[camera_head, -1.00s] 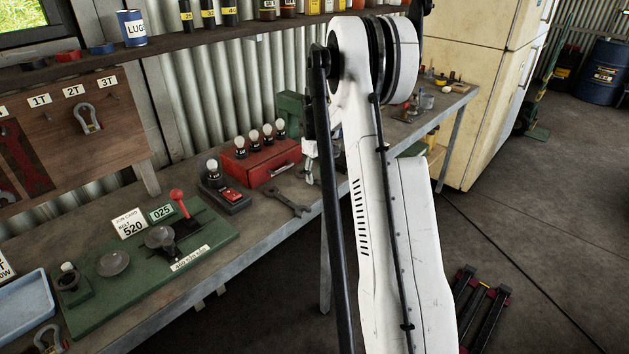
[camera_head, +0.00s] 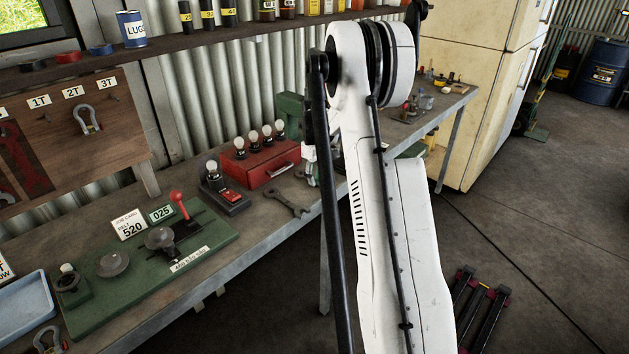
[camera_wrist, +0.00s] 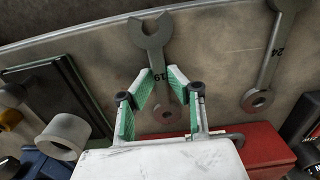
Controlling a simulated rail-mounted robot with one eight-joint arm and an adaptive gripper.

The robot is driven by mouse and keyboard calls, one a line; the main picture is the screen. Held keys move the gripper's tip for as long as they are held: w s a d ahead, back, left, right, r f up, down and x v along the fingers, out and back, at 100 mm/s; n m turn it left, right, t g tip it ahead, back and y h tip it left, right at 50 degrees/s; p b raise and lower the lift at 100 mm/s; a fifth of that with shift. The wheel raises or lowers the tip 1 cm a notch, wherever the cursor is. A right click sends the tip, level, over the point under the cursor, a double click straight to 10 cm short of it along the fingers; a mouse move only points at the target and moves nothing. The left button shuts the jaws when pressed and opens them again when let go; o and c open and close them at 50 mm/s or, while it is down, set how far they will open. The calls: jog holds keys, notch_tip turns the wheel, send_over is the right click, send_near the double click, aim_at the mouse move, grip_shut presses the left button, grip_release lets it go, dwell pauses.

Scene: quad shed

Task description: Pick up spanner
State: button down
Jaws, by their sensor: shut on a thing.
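A grey open-ended spanner marked 19 (camera_wrist: 153,38) is in the middle of the wrist view, its open jaw toward the bench's front edge. My gripper (camera_wrist: 161,78) is shut on its shank, with green-padded fingers either side. Whether the spanner touches the bench is unclear. A second spanner, marked 24 (camera_wrist: 268,62), lies to the right on the bench and also shows in the head view (camera_head: 288,202). In the head view my arm hides most of the gripper, and I cannot make out the held spanner there.
A red box (camera_head: 259,167) with bulbs on top stands close to the gripper, also at the lower right of the wrist view (camera_wrist: 262,146). A green vise (camera_head: 291,110) stands behind. A green board (camera_head: 200,240) takes up the bench's left.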

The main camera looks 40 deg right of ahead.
jog(key=shift+r, duration=0.1)
notch_tip(320, 180, up, 4)
jog(key=shift+f, duration=0.2)
jog(key=a+r+b, duration=0.1)
jog(key=a+r, duration=0.6)
jog(key=a, duration=0.4)
jog(key=shift+w+a, duration=0.35)
jog(key=shift+w, duration=0.1)
jog(key=shift+r, duration=0.1)
jog(key=shift+r+p, duration=1.15)
jog(key=shift+r, duration=1.85)
